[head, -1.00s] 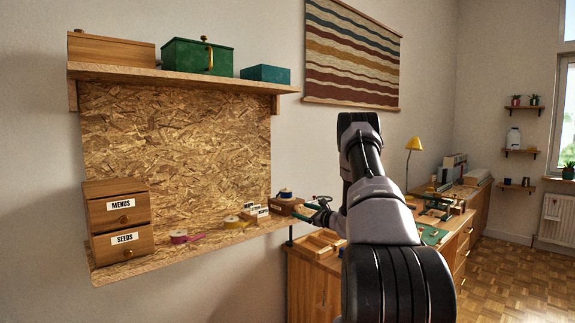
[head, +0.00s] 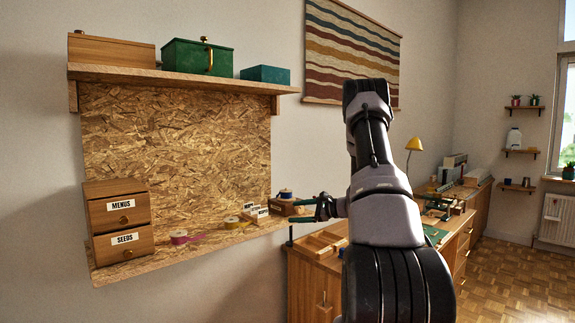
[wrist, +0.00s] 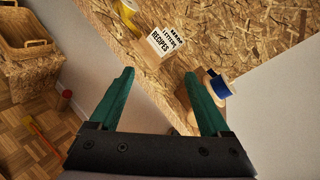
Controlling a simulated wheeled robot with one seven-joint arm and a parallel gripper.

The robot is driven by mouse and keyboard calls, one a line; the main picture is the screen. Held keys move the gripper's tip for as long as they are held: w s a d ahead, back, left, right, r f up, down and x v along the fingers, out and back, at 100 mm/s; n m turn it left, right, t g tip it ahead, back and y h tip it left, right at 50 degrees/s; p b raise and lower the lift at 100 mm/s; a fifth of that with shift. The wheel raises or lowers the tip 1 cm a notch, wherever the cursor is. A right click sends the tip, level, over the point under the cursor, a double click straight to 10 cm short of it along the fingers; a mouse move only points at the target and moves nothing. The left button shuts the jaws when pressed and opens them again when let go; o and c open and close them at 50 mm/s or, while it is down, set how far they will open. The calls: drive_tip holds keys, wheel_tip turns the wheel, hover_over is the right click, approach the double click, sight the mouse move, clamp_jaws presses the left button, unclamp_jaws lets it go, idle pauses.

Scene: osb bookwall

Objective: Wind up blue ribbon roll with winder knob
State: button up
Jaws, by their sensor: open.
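The blue ribbon roll (head: 286,192) sits on a small wooden block (head: 281,208) at the right end of the lower shelf. In the wrist view the blue roll (wrist: 218,88) is right of the right finger, partly overlapping the block, with a pale round end facing up. I cannot clearly make out the winder knob. My gripper (head: 300,211) has green fingers spread apart and empty, just right of the block in the head view. In the wrist view my gripper (wrist: 159,74) has nothing between its fingertips but the shelf edge; its right finger is close to the block.
RECIPES cards (head: 258,211) stand left of the block. A yellow roll (head: 233,222) and magenta roll (head: 179,237) lie farther left on the shelf (head: 205,246), beside drawers labelled MENUS and SEEDS (head: 122,222). A workbench (head: 310,267) stands below right. An OSB panel (head: 175,145) backs the shelf.

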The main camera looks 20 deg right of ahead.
drive_tip(key=s+a+r+n+g+h, duration=0.1)
drive_tip(key=s+a+r+n+g, duration=0.1)
drive_tip(key=a+r+n+g, duration=0.3)
drive_tip(key=s+a+r+n+g+h, duration=0.1)
drive_tip(key=s+a+n+g+h, duration=0.15)
drive_tip(key=n, duration=0.45)
wheel_tip(320, 180, up, 13)
drive_tip(key=d+n+t+h, duration=0.1)
drive_tip(key=n+t+h, duration=0.1)
drive_tip(key=n+h, duration=0.4)
drive_tip(key=n, duration=0.3)
drive_tip(key=shift+s+r+n, duration=0.15)
drive_tip(key=shift+s+n, duration=0.1)
drive_tip(key=shift+n, duration=0.05)
